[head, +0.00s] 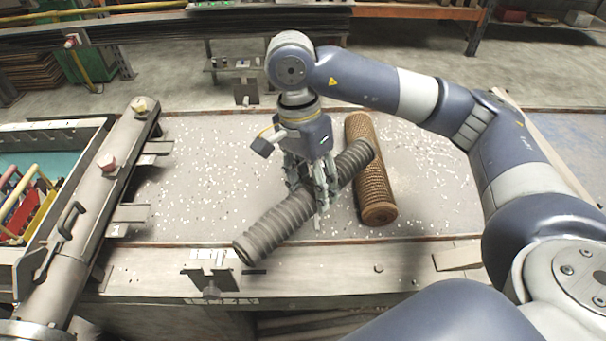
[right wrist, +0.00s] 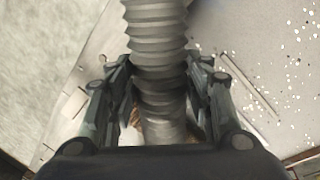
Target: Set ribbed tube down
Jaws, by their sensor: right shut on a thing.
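The ribbed tube (head: 276,226) is dark grey and lies at a slant in the head view, its near end at lower left and its far end at upper right. My right gripper (head: 318,196) is shut on it near its middle from above. In the right wrist view the tube (right wrist: 157,42) runs between the two fingers (right wrist: 165,95). I cannot tell whether the tube touches the table or hangs just above it. My left gripper is not in view.
A brown mesh tube (head: 370,175) lies on the table just right of and partly behind the ribbed tube. The grey table (head: 200,175) is strewn with white bits. A crate (head: 40,205) with coloured items stands at left. Free table lies right of the mesh tube.

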